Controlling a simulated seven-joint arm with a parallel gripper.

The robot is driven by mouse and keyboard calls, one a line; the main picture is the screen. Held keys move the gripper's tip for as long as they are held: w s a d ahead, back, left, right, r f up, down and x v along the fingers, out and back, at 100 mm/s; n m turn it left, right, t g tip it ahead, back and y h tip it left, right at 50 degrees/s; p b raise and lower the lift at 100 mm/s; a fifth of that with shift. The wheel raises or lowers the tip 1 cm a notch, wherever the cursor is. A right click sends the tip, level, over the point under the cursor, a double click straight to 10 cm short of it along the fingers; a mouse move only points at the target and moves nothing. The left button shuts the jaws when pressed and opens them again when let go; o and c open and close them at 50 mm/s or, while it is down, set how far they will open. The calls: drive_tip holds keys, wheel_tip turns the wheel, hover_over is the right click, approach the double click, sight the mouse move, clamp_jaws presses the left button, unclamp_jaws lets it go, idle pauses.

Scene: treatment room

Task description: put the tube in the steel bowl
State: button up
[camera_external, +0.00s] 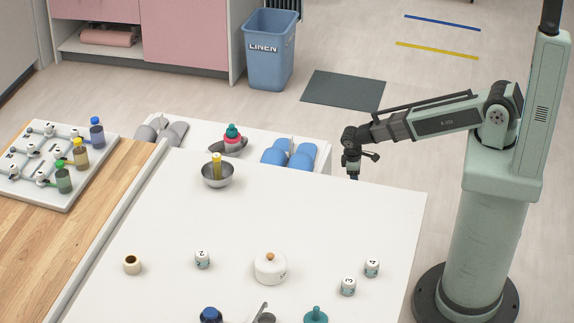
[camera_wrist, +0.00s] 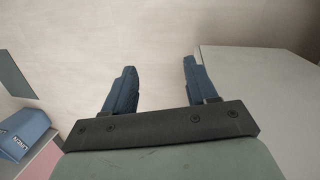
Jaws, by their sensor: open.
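A steel bowl (camera_external: 231,176) stands near the far edge of the white table. A yellow tube (camera_external: 216,163) stands upright at the bowl, its lower part inside the rim as seen from here. My gripper (camera_external: 354,174) is away to the right of the bowl, by the table's far right corner. In the wrist view my gripper (camera_wrist: 155,72) has its two blue fingers spread apart with only floor between them. Neither the bowl nor the tube shows in the wrist view.
On the white table (camera_external: 180,225) stand a white lidded pot (camera_external: 270,268), several small numbered jars (camera_external: 202,259) and a tape roll (camera_external: 132,264). Slippers (camera_external: 290,154) lie on a lower bench behind. A rack with bottles (camera_external: 62,176) is at left. A blue linen bin (camera_external: 269,52) stands behind.

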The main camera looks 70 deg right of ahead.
drive_tip(key=s+a+f+g, duration=0.2)
drive_tip(key=s+a, duration=0.2)
drive_tip(key=s, duration=0.6)
drive_tip(key=s+a+f+m+g+y, duration=0.1)
drive_tip(key=s+a+f+g, duration=0.1)
drive_tip(key=s, duration=0.8)
drive_tip(key=s+a+f+g+y, duration=0.1)
drive_tip(key=s+a, duration=0.4)
drive_tip(key=s, duration=0.5)
drive_tip(key=shift+a+f+m+g, duration=0.3)
drive_tip(key=shift+a+f+g, duration=0.1)
drive_tip(key=shift+f, duration=0.2)
drive_tip(key=shift+s, duration=0.1)
